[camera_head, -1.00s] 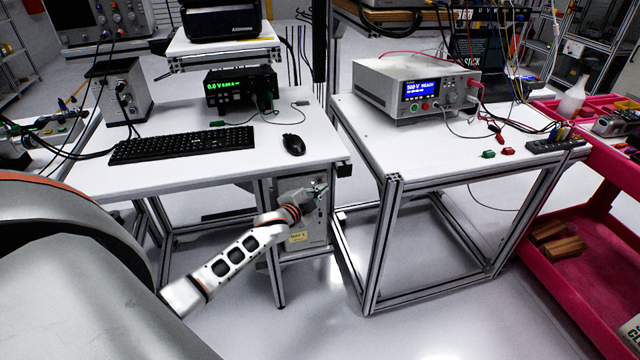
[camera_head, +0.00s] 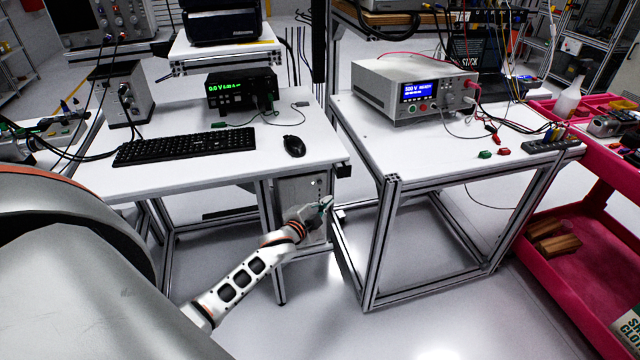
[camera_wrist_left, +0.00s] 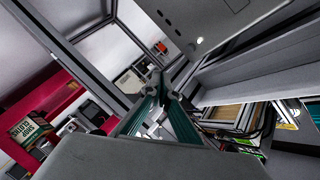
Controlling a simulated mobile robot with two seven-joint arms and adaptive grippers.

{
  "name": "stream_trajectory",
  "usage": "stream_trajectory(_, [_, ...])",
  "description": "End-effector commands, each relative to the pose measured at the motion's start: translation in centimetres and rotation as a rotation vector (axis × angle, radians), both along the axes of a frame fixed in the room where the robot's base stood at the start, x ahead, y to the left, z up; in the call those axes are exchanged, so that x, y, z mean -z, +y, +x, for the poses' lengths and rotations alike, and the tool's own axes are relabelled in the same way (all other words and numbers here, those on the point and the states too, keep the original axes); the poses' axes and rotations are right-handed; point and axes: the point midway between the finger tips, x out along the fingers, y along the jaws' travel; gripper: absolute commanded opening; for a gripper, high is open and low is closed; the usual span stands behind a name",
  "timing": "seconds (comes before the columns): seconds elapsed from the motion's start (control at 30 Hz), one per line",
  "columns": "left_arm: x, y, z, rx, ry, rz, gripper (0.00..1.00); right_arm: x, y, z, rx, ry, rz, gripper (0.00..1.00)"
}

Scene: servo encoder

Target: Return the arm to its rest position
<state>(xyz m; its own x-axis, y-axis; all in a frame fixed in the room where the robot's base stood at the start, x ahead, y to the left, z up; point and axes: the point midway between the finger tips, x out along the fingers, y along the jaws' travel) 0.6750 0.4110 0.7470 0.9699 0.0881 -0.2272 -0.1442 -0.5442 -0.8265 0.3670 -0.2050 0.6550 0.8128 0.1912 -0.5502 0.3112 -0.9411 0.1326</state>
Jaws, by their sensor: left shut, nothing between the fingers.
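My left arm comes in from the lower left in the head view, in front of the left workbench. Its gripper (camera_head: 326,203) is below the bench top, close in the picture to the bench's front right leg and the grey cabinet under it. In the left wrist view the gripper (camera_wrist_left: 160,80) has its two green-edged fingers drawn together at the tips. It is shut and holds nothing. My right gripper does not show in either view.
The left workbench (camera_head: 215,178) carries a keyboard (camera_head: 185,147) and a mouse (camera_head: 294,146). The right bench (camera_head: 400,150) carries a tester (camera_head: 412,92). A pink cart (camera_head: 600,250) stands at the right. Open floor (camera_head: 400,325) lies in front.

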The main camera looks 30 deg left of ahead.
Motion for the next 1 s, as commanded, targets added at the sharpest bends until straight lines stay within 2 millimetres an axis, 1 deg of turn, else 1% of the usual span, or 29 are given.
stream_trajectory(0.33, [0.1,-0.1,-0.1,0.001,0.002,-0.003,0.00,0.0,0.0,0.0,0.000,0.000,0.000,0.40])
stream_trajectory(0.4, [0.8,-0.8,-0.9,0.005,0.012,-0.021,0.00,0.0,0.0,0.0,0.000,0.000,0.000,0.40])
stream_trajectory(0.47, [1.9,-1.8,-2.3,0.011,0.030,-0.051,0.00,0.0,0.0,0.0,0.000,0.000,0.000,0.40])
stream_trajectory(0.57, [4.5,-4.7,-6.1,0.022,0.077,-0.139,0.00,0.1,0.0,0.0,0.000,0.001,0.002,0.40])
stream_trajectory(0.6, [5.6,-6.1,-8.1,0.027,0.103,-0.185,0.00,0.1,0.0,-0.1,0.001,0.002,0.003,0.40])
stream_trajectory(0.67, [7.2,-8.3,-11.3,0.028,0.143,-0.260,0.00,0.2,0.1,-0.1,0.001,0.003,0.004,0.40])
stream_trajectory(0.7, [8.1,-9.8,-13.5,0.028,0.170,-0.313,0.00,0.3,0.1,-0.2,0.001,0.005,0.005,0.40])
stream_trajectory(0.73, [8.7,-10.9,-15.2,0.027,0.191,-0.354,0.00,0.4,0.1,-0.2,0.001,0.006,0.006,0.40])
stream_trajectory(0.77, [9.2,-11.9,-16.9,0.023,0.213,-0.393,0.00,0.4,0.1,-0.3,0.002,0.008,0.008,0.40])
stream_trajectory(0.8, [9.7,-13.3,-19.1,0.020,0.240,-0.446,0.00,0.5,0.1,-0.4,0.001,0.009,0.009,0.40])
stream_trajectory(0.87, [10.3,-15.3,-22.2,0.010,0.280,-0.525,0.00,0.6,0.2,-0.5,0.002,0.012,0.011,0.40])
stream_trajectory(0.9, [10.5,-16.4,-24.2,0.002,0.305,-0.572,0.00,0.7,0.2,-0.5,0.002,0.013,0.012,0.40])
stream_trajectory(1.0, [10.7,-18.7,-28.1,-0.020,0.357,-0.671,0.00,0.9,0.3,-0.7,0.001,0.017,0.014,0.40])
